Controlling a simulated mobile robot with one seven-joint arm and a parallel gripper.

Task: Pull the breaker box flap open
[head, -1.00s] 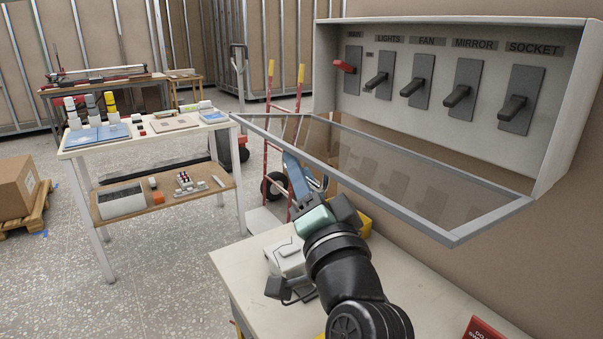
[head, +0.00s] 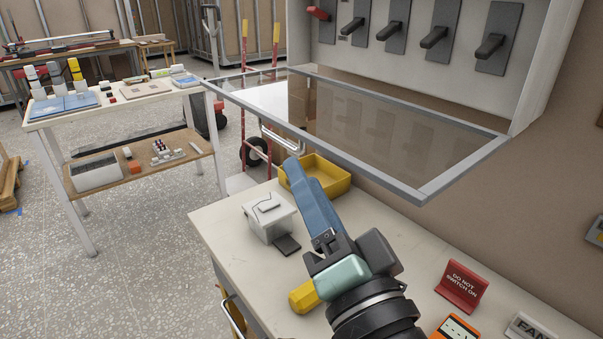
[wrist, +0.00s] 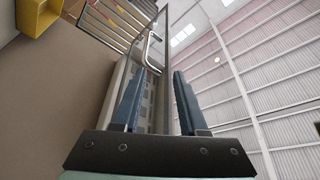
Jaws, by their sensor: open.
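The breaker box (head: 470,85) is on the wall at the upper right, with its row of switches exposed. Its glass flap (head: 400,140) in a grey frame hangs out from the box's lower edge, swung well away from the switches. A silver bar handle (head: 281,137) is by the flap's outer edge; it also shows in the wrist view (wrist: 152,50). My gripper (head: 297,168) is below the flap, blue fingers pointing up toward the handle. In the wrist view the fingers (wrist: 157,78) are apart, with nothing clearly held; the handle appears beyond their tips.
A workbench (head: 230,235) below holds a white box (head: 268,217), a yellow bin (head: 320,178), a red sign (head: 462,287) and an orange meter (head: 455,328). A white shelf table (head: 110,105) stands left, with a red hand truck (head: 244,95) behind.

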